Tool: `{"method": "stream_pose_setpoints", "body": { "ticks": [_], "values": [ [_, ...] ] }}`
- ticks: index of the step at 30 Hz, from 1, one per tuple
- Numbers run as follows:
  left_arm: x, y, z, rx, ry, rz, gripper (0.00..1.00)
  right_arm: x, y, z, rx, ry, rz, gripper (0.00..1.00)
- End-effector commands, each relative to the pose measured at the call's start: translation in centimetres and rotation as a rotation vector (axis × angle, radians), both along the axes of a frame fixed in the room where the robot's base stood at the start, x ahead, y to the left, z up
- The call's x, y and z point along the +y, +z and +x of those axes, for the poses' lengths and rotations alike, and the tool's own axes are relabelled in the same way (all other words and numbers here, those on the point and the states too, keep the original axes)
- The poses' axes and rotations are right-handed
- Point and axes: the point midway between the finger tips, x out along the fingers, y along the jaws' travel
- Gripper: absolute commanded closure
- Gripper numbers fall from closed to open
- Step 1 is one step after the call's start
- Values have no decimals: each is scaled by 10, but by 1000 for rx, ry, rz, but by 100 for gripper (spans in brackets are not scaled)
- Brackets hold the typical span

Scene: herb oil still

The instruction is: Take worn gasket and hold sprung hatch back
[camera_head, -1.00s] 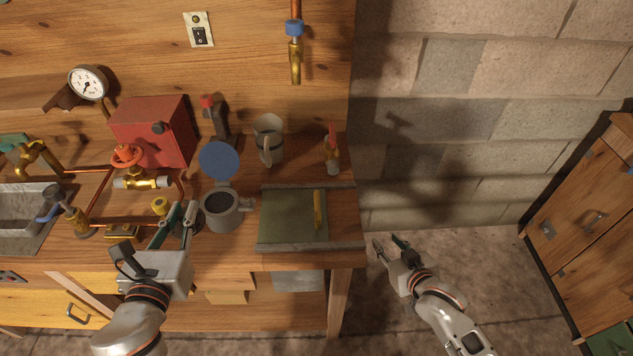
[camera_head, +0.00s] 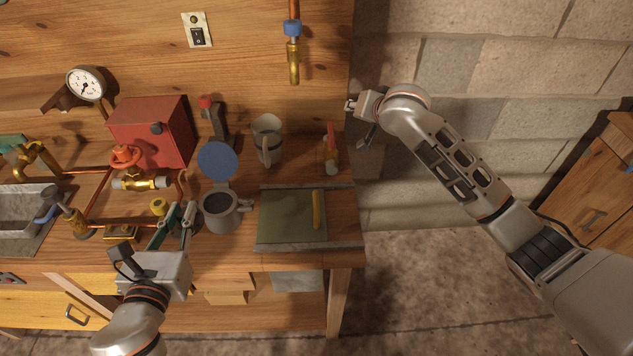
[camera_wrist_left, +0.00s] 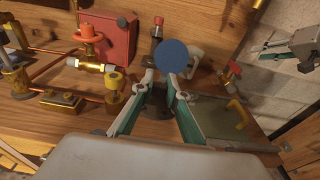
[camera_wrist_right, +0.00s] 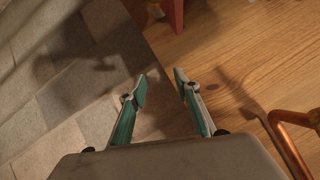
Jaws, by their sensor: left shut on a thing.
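A green panel (camera_head: 280,213) with a yellow handle (camera_head: 317,209) lies flat and shut in the bench top; it looks like the sprung hatch. It also shows in the left wrist view (camera_wrist_left: 212,118). My left gripper (camera_head: 185,206) is beside the left rim of a grey pot (camera_head: 221,212) whose round blue lid (camera_head: 217,160) stands open. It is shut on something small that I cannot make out. I cannot pick out the worn gasket for sure. My right gripper (camera_wrist_right: 160,76) is open and empty, near the bench's back right corner, apart from the hatch.
A tan mug (camera_head: 267,140) and a red-handled valve (camera_head: 331,155) stand behind the hatch. A red box (camera_head: 152,132), copper pipes and brass valves fill the bench to the left. A brass tap (camera_head: 293,62) hangs above.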

Motion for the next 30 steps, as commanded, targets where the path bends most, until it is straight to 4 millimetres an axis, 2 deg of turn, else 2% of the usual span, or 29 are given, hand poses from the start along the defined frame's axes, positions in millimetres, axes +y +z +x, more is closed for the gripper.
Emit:
{"method": "stream_pose_setpoints", "body": {
  "ticks": [1,2,5,9,15,19,24,30],
  "values": [
    [0,0,0,0,0,0,100,18,8,-3,43,10,26,68],
    [0,0,0,0,0,0,100,27,8,-7,75,14,41,68],
    [0,0,0,0,0,0,100,57,5,-26,189,33,76,68],
    [0,0,0,0,0,0,100,94,-3,-62,352,64,94,68],
    [0,0,0,0,0,0,100,127,-15,-120,582,89,55,68],
    [0,0,0,0,0,0,100,135,-19,-158,718,91,-4,68],
    [0,0,0,0,0,0,100,134,-20,-200,861,77,-98,68],
    [0,0,0,0,0,0,100,127,-18,-228,955,58,-174,68]
  ]
}}
